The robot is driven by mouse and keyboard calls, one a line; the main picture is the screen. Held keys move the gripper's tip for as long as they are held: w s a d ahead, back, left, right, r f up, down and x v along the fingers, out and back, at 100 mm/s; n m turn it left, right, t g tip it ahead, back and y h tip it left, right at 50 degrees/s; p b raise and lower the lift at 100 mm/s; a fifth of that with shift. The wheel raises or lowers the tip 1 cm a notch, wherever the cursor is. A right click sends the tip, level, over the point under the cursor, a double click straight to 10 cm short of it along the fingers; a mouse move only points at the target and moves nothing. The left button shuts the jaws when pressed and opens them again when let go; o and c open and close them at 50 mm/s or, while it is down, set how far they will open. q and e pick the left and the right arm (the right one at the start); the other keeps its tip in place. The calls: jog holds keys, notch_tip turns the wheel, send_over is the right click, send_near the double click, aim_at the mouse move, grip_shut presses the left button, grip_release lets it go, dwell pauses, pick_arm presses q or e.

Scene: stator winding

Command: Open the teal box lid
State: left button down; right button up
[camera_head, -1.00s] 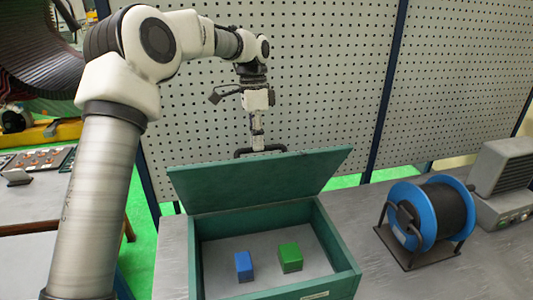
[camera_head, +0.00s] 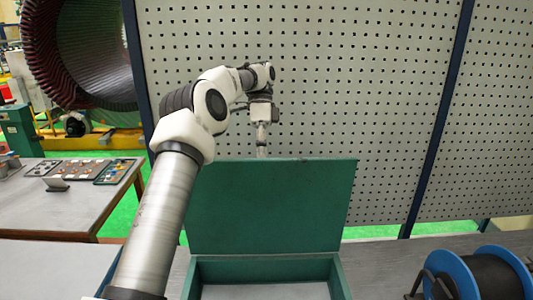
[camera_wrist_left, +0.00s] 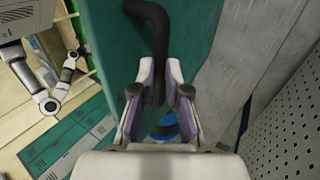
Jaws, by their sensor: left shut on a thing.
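The teal box (camera_head: 265,270) stands on the bench, only its back part showing at the bottom of the head view. Its lid (camera_head: 270,205) is raised and stands roughly upright at the box's back edge, inner face towards me. My left gripper (camera_wrist_left: 160,75) is shut on the black handle (camera_wrist_left: 158,35) of the lid in the left wrist view. In the head view, the left gripper's wrist (camera_head: 262,115) is behind the lid, and the lid hides the fingertips and handle. My right gripper is not in view.
A blue cable reel (camera_head: 475,275) stands on the bench at the lower right. A perforated panel (camera_head: 400,110) rises behind the lid and left arm. A side table (camera_head: 60,205) with parts trays is at the left.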

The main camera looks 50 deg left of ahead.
pick_arm(q)
notch_tip(320, 180, down, 2)
jog(key=shift+s+a, duration=0.1)
jog(key=shift+a, duration=0.05)
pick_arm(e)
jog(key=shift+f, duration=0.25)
pick_arm(q)
jog(key=c, duration=1.1)
grip_release()
jog(key=shift+c, duration=0.2)
jog(key=shift+o, duration=1.4)
jog(key=shift+w+a+f, duration=0.5)
jog(key=shift+w+a, duration=0.2)
jog(key=shift+w, duration=0.05)
jog(key=shift+s+d+r, duration=0.35)
jog(key=shift+d+r, duration=0.1)
jog(key=shift+c, duration=1.4)
jog(key=shift+w+a+f, duration=0.15)
jog(key=shift+a, duration=0.05)
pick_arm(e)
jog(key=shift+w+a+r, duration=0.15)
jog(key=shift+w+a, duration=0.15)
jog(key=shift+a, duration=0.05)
pick_arm(q)
jog(key=shift+d, duration=0.1)
